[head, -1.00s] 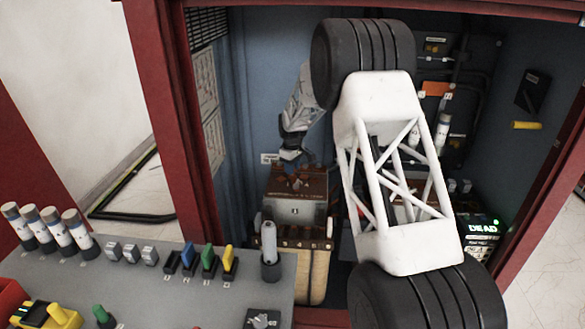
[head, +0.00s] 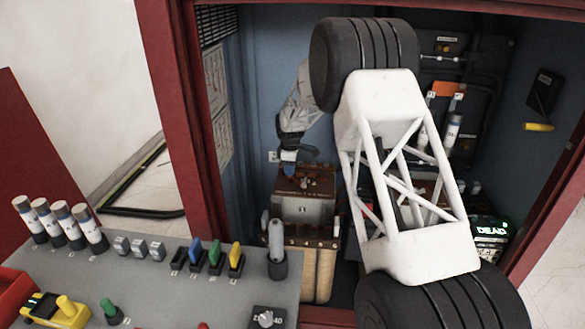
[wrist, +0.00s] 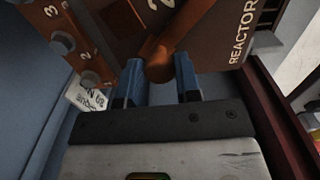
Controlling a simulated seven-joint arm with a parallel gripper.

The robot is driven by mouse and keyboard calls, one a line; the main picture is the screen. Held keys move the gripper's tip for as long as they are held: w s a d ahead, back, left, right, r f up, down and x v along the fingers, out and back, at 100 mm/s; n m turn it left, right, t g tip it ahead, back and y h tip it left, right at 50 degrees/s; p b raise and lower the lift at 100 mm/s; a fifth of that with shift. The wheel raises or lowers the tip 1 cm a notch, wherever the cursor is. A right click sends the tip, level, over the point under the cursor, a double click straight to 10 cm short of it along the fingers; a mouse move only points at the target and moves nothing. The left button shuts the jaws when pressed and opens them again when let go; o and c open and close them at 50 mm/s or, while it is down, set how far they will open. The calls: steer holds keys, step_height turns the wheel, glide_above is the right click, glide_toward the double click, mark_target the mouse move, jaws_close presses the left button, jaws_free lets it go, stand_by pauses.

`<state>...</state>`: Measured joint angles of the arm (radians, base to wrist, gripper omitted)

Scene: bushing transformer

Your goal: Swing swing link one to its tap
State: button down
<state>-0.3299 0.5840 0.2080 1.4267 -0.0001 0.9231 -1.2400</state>
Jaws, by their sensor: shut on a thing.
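My gripper (wrist: 158,80) has its two blue fingers on either side of the round end of a copper-coloured swing link (wrist: 182,38) in the wrist view. It is shut on that link. The link's bar runs up and to the right, across the brown transformer face (wrist: 215,45). Round tap studs (wrist: 61,42) beside the numbers 3 and 2 are at the left, apart from the gripped end. In the head view my gripper (head: 297,160) is above the brown-topped transformer (head: 303,208); the link is too small there to tell apart. I cannot read which number the link bears.
My white arm link blocks the cabinet's right middle. The blue cabinet wall (wrist: 28,100) and red frame (wrist: 285,125) are close to my gripper. A grey console (head: 150,285) with switches stands in front at left. A DEAD display (head: 490,230) is lit at right.

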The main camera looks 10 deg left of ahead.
steer(key=shift+a, duration=0.1)
stand_by(0.3)
steer(key=c, duration=0.8)
jaws_free()
steer(key=shift+r, duration=3.95)
